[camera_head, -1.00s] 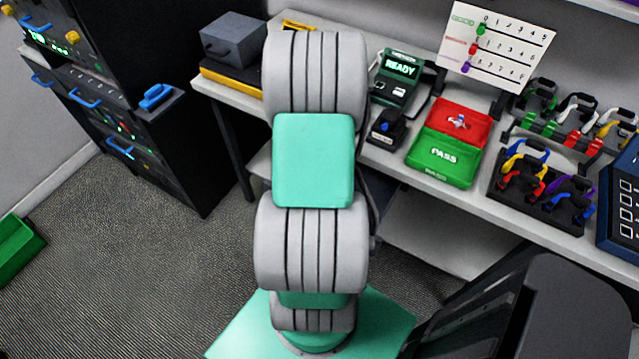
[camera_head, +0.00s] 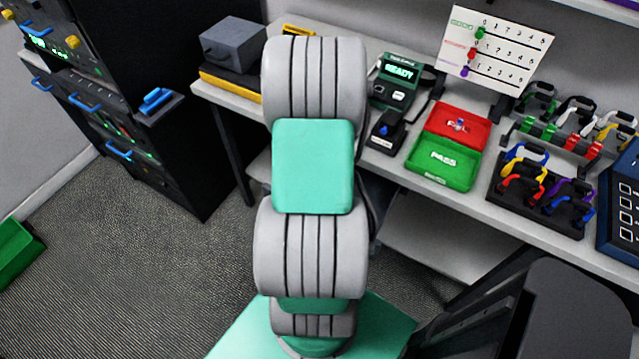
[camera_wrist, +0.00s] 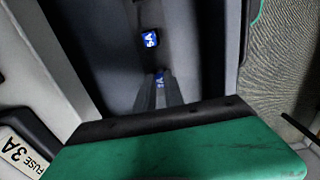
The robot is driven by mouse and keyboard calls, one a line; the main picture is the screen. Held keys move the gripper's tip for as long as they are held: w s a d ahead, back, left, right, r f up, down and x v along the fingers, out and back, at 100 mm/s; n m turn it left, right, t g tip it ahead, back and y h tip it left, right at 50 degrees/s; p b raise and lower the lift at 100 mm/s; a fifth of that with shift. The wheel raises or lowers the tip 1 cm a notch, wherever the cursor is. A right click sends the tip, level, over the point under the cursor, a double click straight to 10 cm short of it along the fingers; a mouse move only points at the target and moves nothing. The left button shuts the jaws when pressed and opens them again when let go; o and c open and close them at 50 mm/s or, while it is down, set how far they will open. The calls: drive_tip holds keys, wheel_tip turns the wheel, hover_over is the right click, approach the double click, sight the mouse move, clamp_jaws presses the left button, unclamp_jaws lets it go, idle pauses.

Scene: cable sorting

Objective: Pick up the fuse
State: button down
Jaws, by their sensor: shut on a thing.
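In the wrist view, my gripper (camera_wrist: 158,92) shows as two dark fingers close together, beyond my green gripper body. The fingers are shut on a small blue fuse (camera_wrist: 159,77) with white marks, mostly hidden between them. Another blue piece with white lettering (camera_wrist: 150,40) shows just beyond, in a dark recess; I cannot tell whether it is a separate fuse. A white label reading FUSE 3A (camera_wrist: 22,150) lies at the lower left. In the head view, my own arm hides the gripper and the held fuse.
The bench holds a tester reading READY (camera_head: 397,68), a black holder (camera_head: 385,130), a red tray (camera_head: 480,133) with a small blue-and-white item, and a green PASS tray (camera_head: 443,168). A cable rack (camera_head: 540,215) stands right. A dark cabinet (camera_head: 170,165) stands left.

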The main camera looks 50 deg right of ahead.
drive_tip(key=shift+r, duration=0.35)
wheel_tip(320, 180, up, 3)
drive_tip(key=shift+s+a+f+b, duration=0.1)
drive_tip(key=shift+b, duration=0.3)
drive_tip(key=s+a+r+p, duration=0.1)
drive_tip(key=s+a+r, duration=0.8)
drive_tip(key=r, duration=0.3)
drive_tip(key=shift+a+r+p, duration=0.2)
drive_tip(key=shift+a+p, duration=0.15)
drive_tip(key=shift+a, duration=0.25)
